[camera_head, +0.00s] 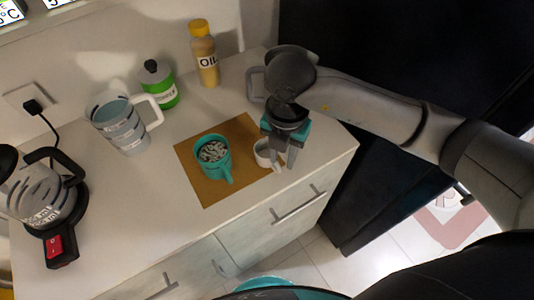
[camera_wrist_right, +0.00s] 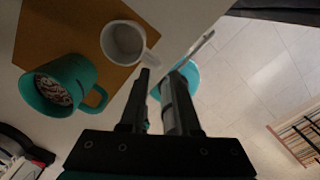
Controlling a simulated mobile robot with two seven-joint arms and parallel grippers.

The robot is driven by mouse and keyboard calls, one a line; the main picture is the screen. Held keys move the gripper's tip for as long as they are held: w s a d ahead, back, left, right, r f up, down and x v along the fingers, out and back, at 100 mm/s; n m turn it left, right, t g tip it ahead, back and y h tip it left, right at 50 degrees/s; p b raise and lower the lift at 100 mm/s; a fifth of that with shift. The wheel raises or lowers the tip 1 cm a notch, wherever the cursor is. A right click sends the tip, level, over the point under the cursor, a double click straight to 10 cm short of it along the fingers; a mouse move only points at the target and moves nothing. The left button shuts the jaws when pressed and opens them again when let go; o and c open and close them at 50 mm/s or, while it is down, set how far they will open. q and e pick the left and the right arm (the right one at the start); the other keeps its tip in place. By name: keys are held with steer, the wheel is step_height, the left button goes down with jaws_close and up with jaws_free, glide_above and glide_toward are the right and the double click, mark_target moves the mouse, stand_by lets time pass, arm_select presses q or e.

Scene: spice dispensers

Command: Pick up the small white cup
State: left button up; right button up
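The small white cup (camera_head: 262,152) stands upright near the right edge of the brown mat (camera_head: 205,189), and its right side is partly hidden by my right gripper in the head view. My right gripper (camera_head: 283,166) points down just to the right of the cup. In the right wrist view, the cup (camera_wrist_right: 122,42) lies ahead of the fingers (camera_wrist_right: 163,72). They are open with a gap between them and hold nothing. The cup's handle is close to the left fingertip; I cannot tell if they touch. My left gripper is not in view.
A teal mug (camera_head: 211,160) with dark and pale contents stands on the mat left of the cup. A measuring jug (camera_head: 124,130), a green jar (camera_head: 158,88), an oil bottle (camera_head: 205,58) and a kettle (camera_head: 40,196) are farther off. The counter's front edge and drawer handle (camera_head: 298,207) are close.

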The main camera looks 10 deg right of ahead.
mark_target(280, 168)
step_height(280, 168, down, 5)
steer(key=shift+a+r, duration=0.1)
jaws_close()
stand_by(0.3)
stand_by(1.2)
